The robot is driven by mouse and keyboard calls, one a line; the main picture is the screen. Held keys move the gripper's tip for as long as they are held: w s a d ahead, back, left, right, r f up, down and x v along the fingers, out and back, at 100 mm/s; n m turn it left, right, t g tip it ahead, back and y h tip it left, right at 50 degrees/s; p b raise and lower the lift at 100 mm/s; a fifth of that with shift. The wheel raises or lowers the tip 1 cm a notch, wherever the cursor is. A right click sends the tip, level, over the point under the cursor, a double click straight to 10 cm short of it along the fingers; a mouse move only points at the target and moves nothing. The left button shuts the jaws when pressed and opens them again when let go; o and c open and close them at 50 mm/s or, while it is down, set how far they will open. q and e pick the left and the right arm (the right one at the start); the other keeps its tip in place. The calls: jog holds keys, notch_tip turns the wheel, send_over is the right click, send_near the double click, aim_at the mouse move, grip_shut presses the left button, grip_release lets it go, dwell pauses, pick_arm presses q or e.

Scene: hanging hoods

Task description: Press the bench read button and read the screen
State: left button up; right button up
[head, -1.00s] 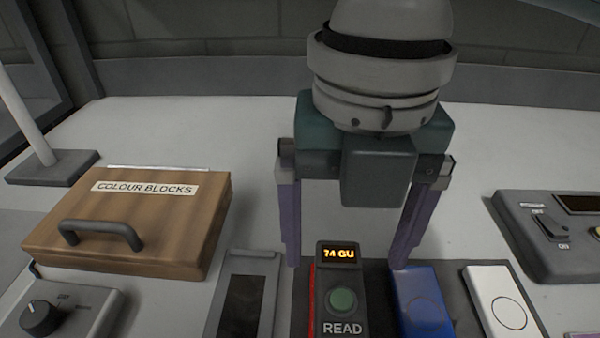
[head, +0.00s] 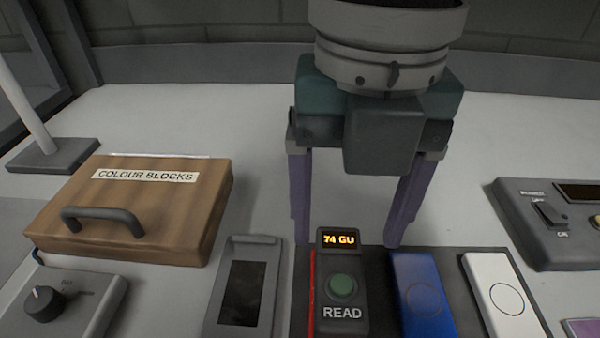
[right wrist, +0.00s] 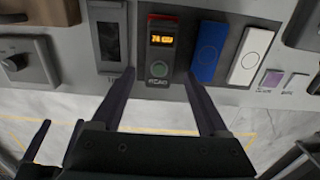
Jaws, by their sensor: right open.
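The bench reader (head: 342,285) is a dark upright-faced unit with a green round button (head: 343,287) above the word READ. Its small screen (head: 339,239) is lit and shows "74 GU" in orange digits. The reader also shows in the right wrist view (right wrist: 160,58), with the button (right wrist: 159,68) below the lit screen. My right gripper (head: 346,243) is open and empty, its two purple fingers wide apart behind the reader in the head view. Neither finger visibly touches the button.
A blue block (head: 422,295) and a white block (head: 500,295), each with a circle, lie right of the reader. A grey device with a dark panel (head: 243,290) stands left. A wooden COLOUR BLOCKS box (head: 140,210) is farther left. A switch box (head: 555,225) is at right.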

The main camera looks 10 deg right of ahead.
grip_shut()
dwell(0.4)
dwell(0.9)
